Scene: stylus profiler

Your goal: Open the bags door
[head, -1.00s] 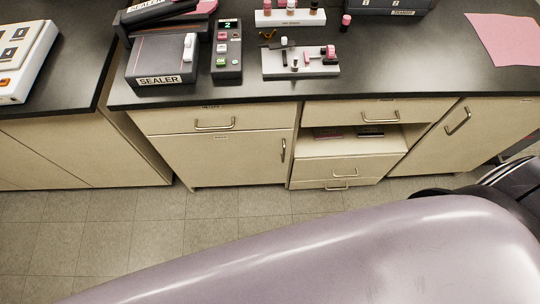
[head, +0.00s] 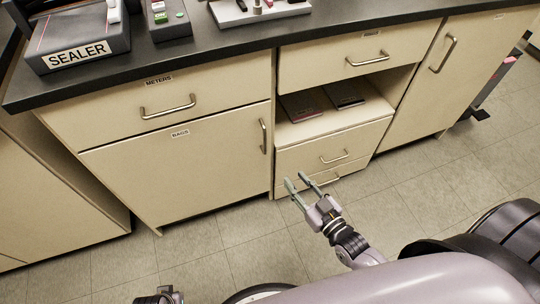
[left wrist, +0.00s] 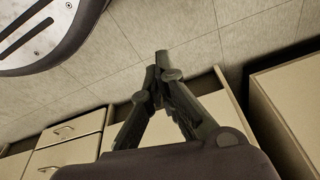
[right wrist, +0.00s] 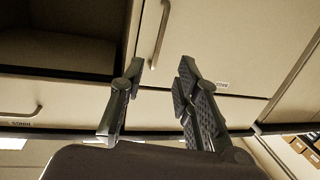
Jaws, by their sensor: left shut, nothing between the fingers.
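The bags door (head: 185,175) is a cream cabinet door with a "BAGS" label, closed flush below the meters drawer (head: 165,112). Its vertical metal handle (head: 263,136) is at its right edge. My right gripper (head: 297,183) is open and empty, below and right of the handle in the head view. In the right wrist view, the picture is upside down; the handle (right wrist: 160,35) shows beyond the gap between the open fingers (right wrist: 160,72), not touched. In the left wrist view, my left gripper (left wrist: 162,58) is shut and empty over the floor.
An open shelf (head: 300,125) with dark flat items is right of the bags door, with drawers (head: 335,150) above and below. A tall door (head: 455,75) stands farther right. The sealer (head: 80,45) sits on the dark counter. The tiled floor (head: 200,240) before the door is clear.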

